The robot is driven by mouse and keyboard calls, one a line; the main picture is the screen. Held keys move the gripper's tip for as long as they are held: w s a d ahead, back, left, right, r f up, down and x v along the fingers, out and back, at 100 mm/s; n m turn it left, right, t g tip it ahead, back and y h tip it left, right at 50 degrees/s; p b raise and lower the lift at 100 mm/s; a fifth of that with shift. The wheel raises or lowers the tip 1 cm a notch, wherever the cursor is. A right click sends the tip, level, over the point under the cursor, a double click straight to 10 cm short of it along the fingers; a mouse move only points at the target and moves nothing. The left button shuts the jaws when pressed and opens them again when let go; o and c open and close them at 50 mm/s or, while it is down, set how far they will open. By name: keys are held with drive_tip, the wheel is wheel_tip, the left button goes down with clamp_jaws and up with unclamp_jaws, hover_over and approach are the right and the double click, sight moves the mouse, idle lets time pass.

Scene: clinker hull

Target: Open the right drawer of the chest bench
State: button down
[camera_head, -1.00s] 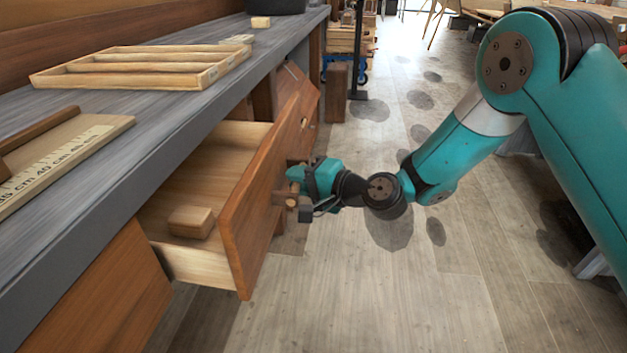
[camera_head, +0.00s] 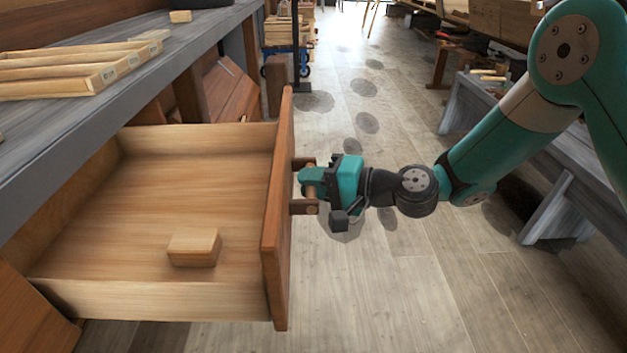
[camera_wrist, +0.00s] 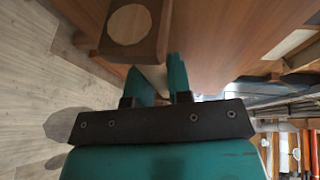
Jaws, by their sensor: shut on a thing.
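The drawer (camera_head: 70,296) of the chest bench (camera_head: 160,75) stands well open, its box showing from wall to wall. A wooden block (camera_head: 193,247) lies inside, towards the near side. The drawer's front (camera_head: 277,215) carries a wooden bar handle on two posts (camera_head: 304,207). My gripper (camera_head: 312,182) is shut on the handle, just outside the front panel. In the wrist view the fingers (camera_wrist: 163,82) close around the pale handle bar (camera_wrist: 153,76), beside a square wooden post (camera_wrist: 130,28). Part of the bar is hidden by the fingers.
A slatted wooden tray (camera_head: 85,70) and a small block (camera_head: 180,16) lie on the bench top. Plank floor (camera_head: 360,290) in front of the drawer is clear. A grey low bench (camera_head: 560,160) stands at the right. A dark post stand (camera_head: 296,50) is further back.

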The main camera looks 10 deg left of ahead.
drive_tip(key=shift+s+f, duration=0.1)
drive_tip(key=shift+s, duration=0.05)
drive_tip(key=c, duration=1.1)
unclamp_jaws()
drive_tip(key=shift+a, duration=0.1)
drive_tip(key=shift+o, duration=0.2)
drive_tip(key=p+v, duration=0.1)
drive_tip(key=v, duration=1.6)
drive_tip(key=shift+d, duration=0.25)
